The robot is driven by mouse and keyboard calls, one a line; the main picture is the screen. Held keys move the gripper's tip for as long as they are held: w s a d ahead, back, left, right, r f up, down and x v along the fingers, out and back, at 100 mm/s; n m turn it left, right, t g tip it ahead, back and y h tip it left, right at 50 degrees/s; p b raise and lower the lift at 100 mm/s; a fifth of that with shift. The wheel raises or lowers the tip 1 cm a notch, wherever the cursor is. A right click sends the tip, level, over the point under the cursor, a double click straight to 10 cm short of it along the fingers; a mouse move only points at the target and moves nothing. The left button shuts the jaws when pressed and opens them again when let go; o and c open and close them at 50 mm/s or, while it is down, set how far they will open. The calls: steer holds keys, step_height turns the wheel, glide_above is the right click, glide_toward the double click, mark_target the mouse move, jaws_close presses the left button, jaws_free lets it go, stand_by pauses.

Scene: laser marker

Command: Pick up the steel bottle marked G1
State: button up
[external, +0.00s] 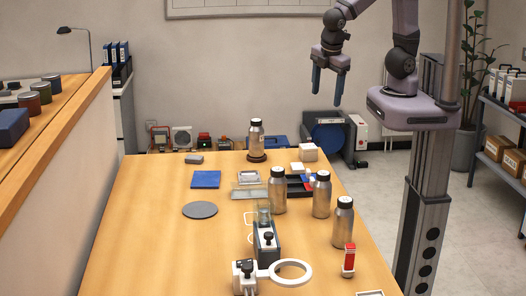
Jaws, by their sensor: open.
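Several steel bottles with black caps stand upright on the wooden table. One bottle (256,138) is at the back on a dark round base (257,157). A second bottle (278,194) is near the middle, a third (321,197) is to its right, and a fourth (343,224) is nearer the camera. No marking is readable, so I cannot tell which bottle is G1. My gripper (327,102) is raised high at the upper right, fingers pointing down, open and empty, well apart from every bottle.
A black tray (298,194) lies between bottles. A dark device (266,245) and a white ring fixture (290,272) stand in front. A red-topped item (348,260) is at right. A grey disc (200,210) and blue pad (206,179) lie left. The table's front left is clear.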

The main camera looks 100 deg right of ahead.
steer(key=w+a+f+n+t+h+b, duration=0.25)
steer(key=w+a+n+b, duration=0.35)
steer(key=n, duration=0.3)
step_height(320, 180, up, 4)
steer(key=n+t+y+b, duration=0.85)
steer(key=n+t, duration=0.65)
steer(key=n, duration=0.7)
glide_above(346, 217)
steer(key=s+d, duration=0.3)
steer(key=s, duration=0.1)
step_height(346, 217, down, 21)
steer(key=shift+f, duration=0.1)
steer(key=shift+w+a+p, duration=0.15)
steer(key=shift+w+p, duration=0.3)
steer(key=shift+w, duration=0.75)
steer(key=shift+w+p, duration=0.4)
steer(key=shift+w+a+p, duration=0.2)
steer(key=shift+w+p, duration=0.7)
steer(key=shift+w, duration=1.25)
